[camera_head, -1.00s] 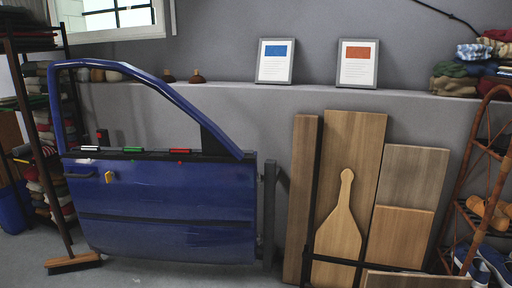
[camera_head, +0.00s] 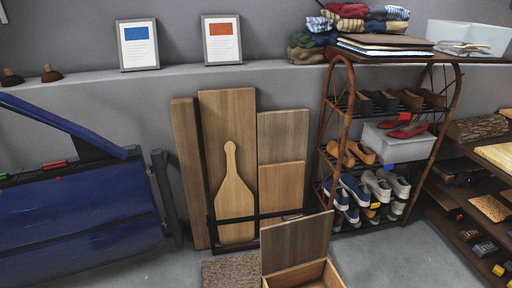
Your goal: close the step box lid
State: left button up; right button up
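The step box (camera_head: 303,275) is a wooden box at the bottom of the head view, partly cut off by the lower edge. Its wooden lid (camera_head: 296,242) stands raised and nearly upright, and the box interior shows in front of it. Neither of my grippers shows in the head view.
A blue car door (camera_head: 80,222) stands at the left. Wooden boards (camera_head: 228,105) lean on the wall behind the box. A shoe rack (camera_head: 335,110) stands behind and to the right, and shelves (camera_head: 470,215) are at the far right. A brown mat (camera_head: 230,272) lies left of the box. Grey floor (camera_head: 385,262) is free at the right.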

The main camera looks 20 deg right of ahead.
aim_at(300, 239)
jog(key=z, duration=1.3)
